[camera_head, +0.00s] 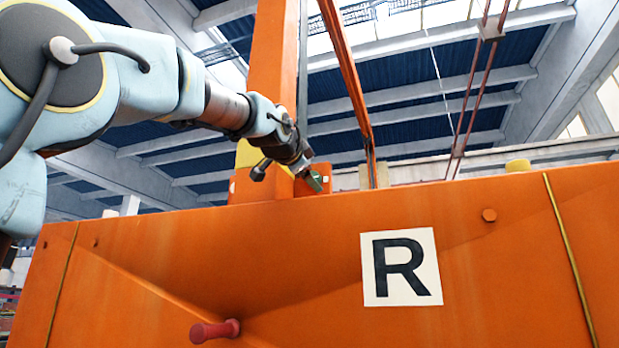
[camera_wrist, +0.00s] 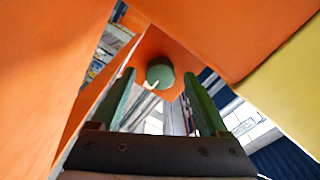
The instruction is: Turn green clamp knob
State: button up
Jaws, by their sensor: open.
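The green clamp knob (camera_wrist: 160,74) is a round disc on an orange plate in the wrist view, with a pale pointer-like mark near its lower edge. My gripper (camera_wrist: 160,82) is open, its two green fingers to the left and right of the knob in the picture. The knob appears just beyond the fingertips; I cannot tell how deep the gap is, and I see no contact. In the head view my gripper (camera_head: 313,177) is at the top edge of the orange rack, beside the upright post. The small green patch there may be finger or knob.
An orange panel (camera_head: 280,270) with a white R label (camera_head: 402,267) and a red peg (camera_head: 215,331) fills the lower head view. An orange post (camera_head: 270,75) rises behind my gripper. In the wrist view, orange walls (camera_wrist: 45,80) crowd the left and upper right.

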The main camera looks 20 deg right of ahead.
jog(key=b+v, duration=0.3)
jog(key=v, duration=0.7)
jog(key=shift+a+b, duration=0.1)
jog(key=shift+b, duration=0.3)
